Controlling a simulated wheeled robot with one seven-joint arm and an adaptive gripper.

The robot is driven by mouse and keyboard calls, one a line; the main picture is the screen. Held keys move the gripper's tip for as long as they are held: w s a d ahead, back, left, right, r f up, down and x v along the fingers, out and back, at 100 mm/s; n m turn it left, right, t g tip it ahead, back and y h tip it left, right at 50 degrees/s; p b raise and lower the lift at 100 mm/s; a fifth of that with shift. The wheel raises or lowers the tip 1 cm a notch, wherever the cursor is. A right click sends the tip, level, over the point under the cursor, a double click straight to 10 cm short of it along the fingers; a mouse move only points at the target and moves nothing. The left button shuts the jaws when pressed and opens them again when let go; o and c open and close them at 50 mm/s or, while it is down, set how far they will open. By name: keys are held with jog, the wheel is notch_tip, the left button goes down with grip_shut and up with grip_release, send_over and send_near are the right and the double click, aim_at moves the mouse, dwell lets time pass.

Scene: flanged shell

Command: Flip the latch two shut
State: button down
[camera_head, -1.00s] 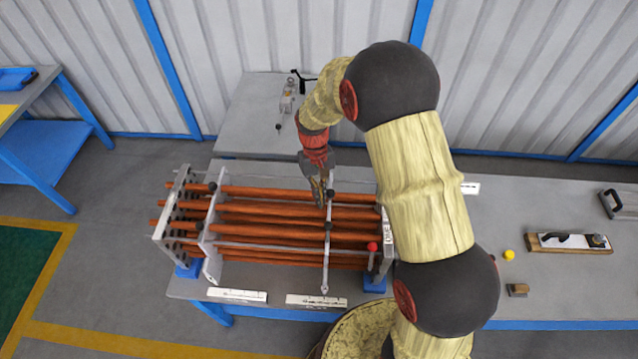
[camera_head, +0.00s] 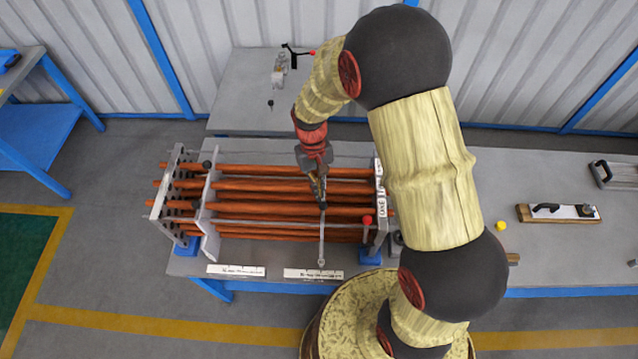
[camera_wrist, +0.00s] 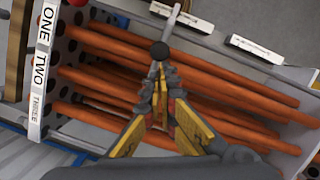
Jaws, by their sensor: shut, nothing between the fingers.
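A bundle of orange-brown tubes (camera_head: 265,187) lies between upright end plates on the table. A grey latch lever (camera_head: 322,240) with a black knob (camera_head: 323,205) crosses over the tubes, its far end toward the table's front edge. My gripper (camera_head: 319,196) points down at this knob, fingers shut and empty. In the wrist view the knob (camera_wrist: 160,50) sits right at my fingertips (camera_wrist: 160,72); I cannot tell whether they touch. The label strip (camera_wrist: 41,72) reads ONE, TWO, THREE; which lever is two cannot be told.
A red knob (camera_head: 367,219) stands near the right end plate. Another black knob (camera_head: 207,164) is at the left plate (camera_head: 209,205). Paper labels (camera_head: 313,274) lie along the front edge. A wooden-based tool (camera_head: 557,212) and a yellow ball (camera_head: 501,225) are at right.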

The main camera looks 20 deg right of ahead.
jog(key=shift+s+a, duration=0.25)
jog(key=shift+s, duration=0.4)
jog(key=shift+w, duration=0.1)
jog(key=v, duration=1.2)
jog(key=shift+w, duration=0.1)
jog(key=s+d+t+b, duration=0.1)
jog(key=s+t+b, duration=0.3)
jog(key=s+b, duration=0.4)
jog(key=s+d+f+t+b, duration=0.1)
jog(key=s+t+b, duration=0.3)
jog(key=s+b, duration=0.5)
jog(key=d+b, duration=0.1)
jog(key=b, duration=0.3)
jog(key=shift+s+d+f+b, duration=0.3)
